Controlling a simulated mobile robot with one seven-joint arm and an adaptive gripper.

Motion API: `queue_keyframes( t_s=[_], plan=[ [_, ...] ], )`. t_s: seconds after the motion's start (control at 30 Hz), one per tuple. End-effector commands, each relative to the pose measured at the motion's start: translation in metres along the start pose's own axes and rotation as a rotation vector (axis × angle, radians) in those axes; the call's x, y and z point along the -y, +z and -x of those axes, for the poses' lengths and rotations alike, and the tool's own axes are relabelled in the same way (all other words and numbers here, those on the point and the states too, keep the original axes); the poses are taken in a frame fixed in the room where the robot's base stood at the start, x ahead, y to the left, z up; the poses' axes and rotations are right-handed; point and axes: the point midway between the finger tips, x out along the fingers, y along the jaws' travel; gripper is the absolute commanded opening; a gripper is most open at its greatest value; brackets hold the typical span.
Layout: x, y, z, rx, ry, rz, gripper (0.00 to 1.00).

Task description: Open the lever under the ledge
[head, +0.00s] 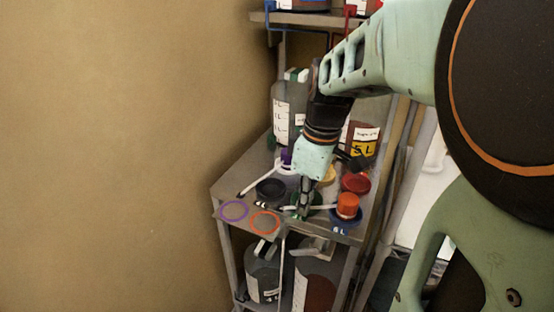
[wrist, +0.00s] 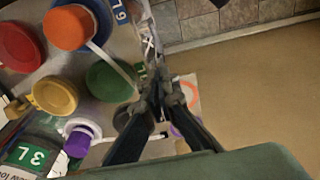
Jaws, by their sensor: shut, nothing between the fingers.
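The ledge is the front edge of the grey shelf (head: 290,233). My gripper (head: 303,214) points down at this edge, close to a green lid, with its fingers shut and empty. In the wrist view my gripper (wrist: 160,92) is at the shelf edge, beside the green lid (wrist: 110,80). Under the ledge in the head view is a small grey fitting (head: 318,247) above a lower container. I cannot tell whether it is the lever, and no lever shows clearly in the wrist view.
A dark lid (head: 270,189), a red lid (head: 356,183) and an orange cap (head: 347,205) stand on the shelf around my gripper. A large jug (head: 290,105) stands behind. Containers (head: 263,275) fill the level below. A bare wall (head: 120,150) is at left.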

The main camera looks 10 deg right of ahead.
Motion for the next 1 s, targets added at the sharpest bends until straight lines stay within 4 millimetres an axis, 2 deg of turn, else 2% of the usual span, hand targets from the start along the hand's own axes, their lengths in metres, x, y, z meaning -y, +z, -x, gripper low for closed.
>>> queue_keyframes(
  t_s=[0.37,0.7,1.0],
  plan=[
    [0.000,-0.002,0.002,0.003,-0.001,0.001,0.00],
    [0.002,-0.025,0.004,0.060,-0.003,0.003,0.00],
    [0.002,-0.028,0.000,0.068,0.000,0.001,0.00]
  ],
)
